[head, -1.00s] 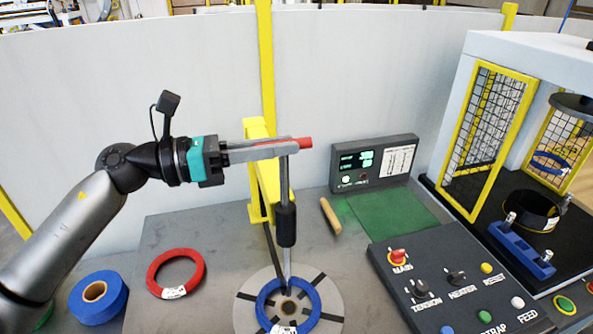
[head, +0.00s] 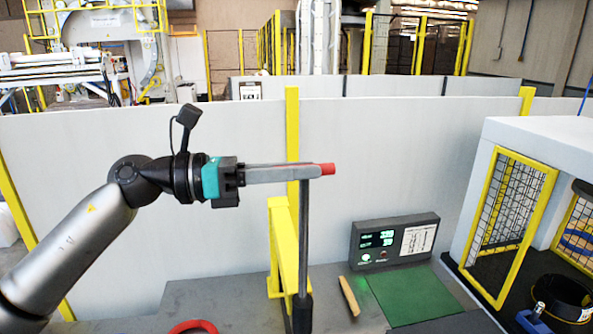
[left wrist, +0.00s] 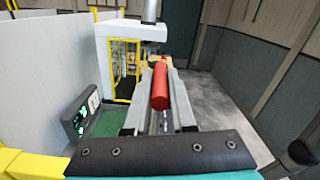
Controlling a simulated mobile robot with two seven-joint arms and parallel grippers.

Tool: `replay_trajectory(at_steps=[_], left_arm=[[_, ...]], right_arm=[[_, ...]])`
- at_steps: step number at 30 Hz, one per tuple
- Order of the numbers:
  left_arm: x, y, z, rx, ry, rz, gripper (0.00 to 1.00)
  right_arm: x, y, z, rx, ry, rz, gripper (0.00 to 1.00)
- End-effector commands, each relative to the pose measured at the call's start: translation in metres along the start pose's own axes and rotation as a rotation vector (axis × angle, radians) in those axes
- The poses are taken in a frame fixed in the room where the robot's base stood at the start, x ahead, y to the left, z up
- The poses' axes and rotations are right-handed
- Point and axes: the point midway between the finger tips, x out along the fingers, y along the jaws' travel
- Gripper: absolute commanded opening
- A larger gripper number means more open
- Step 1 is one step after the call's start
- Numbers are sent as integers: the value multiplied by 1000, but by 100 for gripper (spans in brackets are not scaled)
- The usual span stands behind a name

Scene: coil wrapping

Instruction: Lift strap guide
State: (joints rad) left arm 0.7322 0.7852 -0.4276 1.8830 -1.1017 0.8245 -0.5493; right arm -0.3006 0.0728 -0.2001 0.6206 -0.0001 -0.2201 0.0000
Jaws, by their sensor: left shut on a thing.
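The strap guide shows as an upright grey rod (head: 304,235) with a red handle (head: 327,169) at its top. A dark collar (head: 303,312) sits low on the rod, cut by the bottom edge of the head view. My left gripper (head: 308,172) is level and shut on the red handle, whose end sticks out past the fingertips. In the left wrist view the red handle (left wrist: 160,86) lies between the two grey fingers. The lower end of the guide is out of view. My right gripper is not in view.
A yellow bracket (head: 280,240) stands just left of the rod. A display box (head: 394,241), a green mat (head: 415,295) and a wooden-coloured stick (head: 349,297) are to the right. A caged machine (head: 510,220) stands far right. Part of a red coil (head: 194,326) shows at the bottom.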

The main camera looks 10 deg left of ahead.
Motion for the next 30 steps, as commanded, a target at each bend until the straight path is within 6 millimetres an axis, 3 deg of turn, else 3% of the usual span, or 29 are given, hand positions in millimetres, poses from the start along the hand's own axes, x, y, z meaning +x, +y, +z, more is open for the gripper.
replay_trajectory(at_steps=[1,2,9,23,30], left_arm=[[-1,-2,8,6,-16,-1,0],[-1,-2,8,6,-17,-1,24],[-1,-1,5,5,-12,0,51],[-3,0,3,4,-7,2,52],[-39,2,-2,4,-7,7,52]], right_arm=[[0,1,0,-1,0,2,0],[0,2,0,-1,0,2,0],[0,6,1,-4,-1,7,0],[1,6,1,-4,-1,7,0],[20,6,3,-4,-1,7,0]])
